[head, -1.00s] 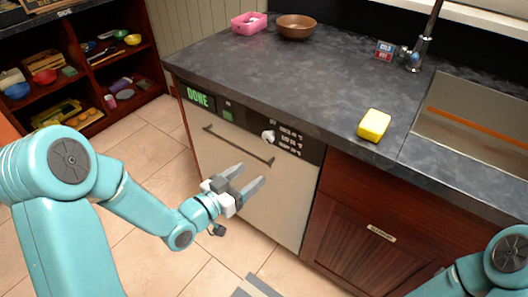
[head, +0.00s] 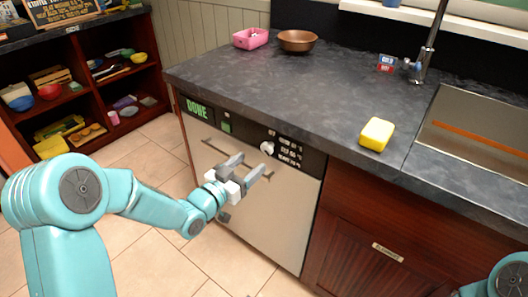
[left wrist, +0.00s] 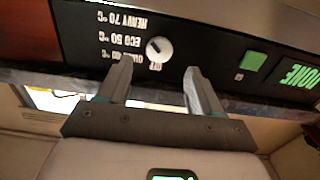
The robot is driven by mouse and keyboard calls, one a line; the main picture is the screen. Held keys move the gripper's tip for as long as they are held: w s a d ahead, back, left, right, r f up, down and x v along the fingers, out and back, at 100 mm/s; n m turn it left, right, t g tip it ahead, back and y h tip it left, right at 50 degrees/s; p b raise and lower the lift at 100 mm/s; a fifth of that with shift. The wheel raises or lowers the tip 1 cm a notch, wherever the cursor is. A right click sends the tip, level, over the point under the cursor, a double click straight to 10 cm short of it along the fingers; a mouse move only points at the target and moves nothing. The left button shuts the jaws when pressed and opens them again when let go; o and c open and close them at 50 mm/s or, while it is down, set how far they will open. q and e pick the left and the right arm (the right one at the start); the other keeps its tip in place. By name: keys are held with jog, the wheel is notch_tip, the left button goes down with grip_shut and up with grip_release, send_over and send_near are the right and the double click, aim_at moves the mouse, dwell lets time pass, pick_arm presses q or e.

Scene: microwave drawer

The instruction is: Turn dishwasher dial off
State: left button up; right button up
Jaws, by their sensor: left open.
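The dishwasher dial (head: 267,148) is a round white knob on the black control strip of the dishwasher (head: 256,205). In the left wrist view the dial (left wrist: 159,50) appears upside down, just beyond and between the fingertips, with a dark mark on its face and printed settings beside it. Which setting it points at is too small to tell for sure. My left gripper (head: 252,163) is open and empty in front of the dishwasher, just below the dial. It also shows in the left wrist view (left wrist: 159,66). My right gripper is out of frame.
The green DONE display (head: 197,108) and a green button (head: 226,127) are left of the dial. The dishwasher handle (head: 236,158) runs below the strip, behind my gripper. A yellow sponge (head: 377,134), brown bowl (head: 297,41) and pink container (head: 250,38) stand on the counter (head: 300,90).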

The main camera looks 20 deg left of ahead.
aim_at(265, 151)
pick_arm(q)
jog(key=x, duration=0.7)
jog(key=shift+w, duration=0.1)
jog(key=shift+c, duration=0.3)
jog(key=c, duration=1)
